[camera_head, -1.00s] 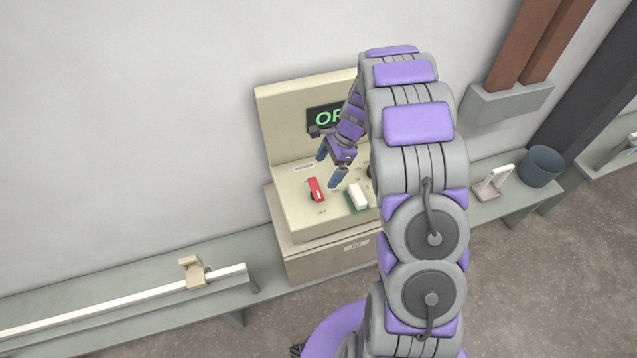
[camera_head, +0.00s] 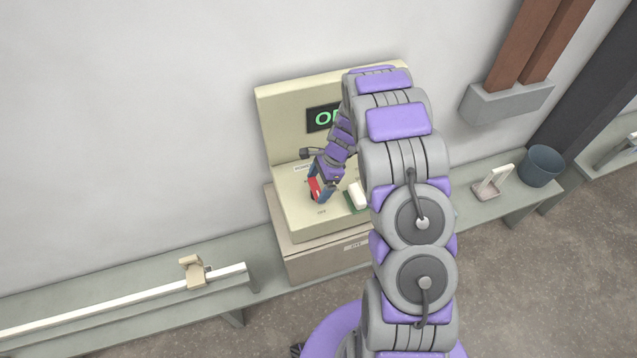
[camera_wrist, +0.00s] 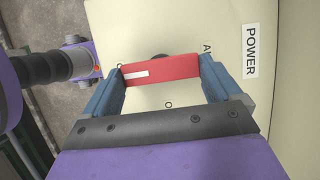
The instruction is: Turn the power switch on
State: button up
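The red power switch handle (camera_head: 315,189) is on the sloped front of the cream control panel (camera_head: 276,108). In the wrist view the red handle (camera_wrist: 168,70) has a white stripe and lies crosswise between my fingers. A "POWER" label (camera_wrist: 251,51) is beside it. My gripper (camera_head: 318,185) is down at the handle, with its two blue fingers apart, one at each end of it. The wrist view shows the same gripper (camera_wrist: 163,76); whether the fingertips touch the handle is unclear. A display (camera_head: 322,118) shows green letters, partly hidden by my arm.
A white block on a green base (camera_head: 356,197) is just right of the switch, partly behind my arm. A blue-grey bucket (camera_head: 540,166) and a small white stand (camera_head: 492,183) are on the bench at right. A white rail (camera_head: 110,305) runs along the left bench.

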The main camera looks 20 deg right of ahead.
jog(key=c, duration=0.5)
jog(key=shift+o, duration=0.2)
jog(key=shift+w+n, duration=0.1)
jog(key=shift+n, duration=0.2)
jog(key=n, duration=0.1)
jog(key=n+g, duration=0.1)
jog(key=shift+w+r+n, duration=0.1)
jog(key=shift+w+n, duration=0.1)
jog(key=shift+n, duration=0.1)
jog(key=n, duration=0.2)
jog(key=n+g+h+b, duration=0.1)
jog(key=n, duration=0.1)
jog(key=shift+w+a+n+g, duration=0.15)
jog(key=shift+n+g, duration=0.15)
jog(key=n+h, duration=0.1)
jog(key=n, duration=0.1)
jog(key=n+g+b, duration=0.1)
jog(key=n, duration=0.2)
jog(key=shift+w+a+h, duration=0.15)
jog(key=shift+h, duration=0.25)
jog(key=shift+a+n+g+h+b, duration=0.15)
jog(key=shift+n+h, duration=0.25)
jog(key=shift+n, duration=0.85)
jog(key=shift+a+n+g+h+b, duration=0.15)
jog(key=shift+n+h+b, duration=0.2)
jog(key=shift+n, duration=0.9)
jog(key=shift+d, duration=0.1)
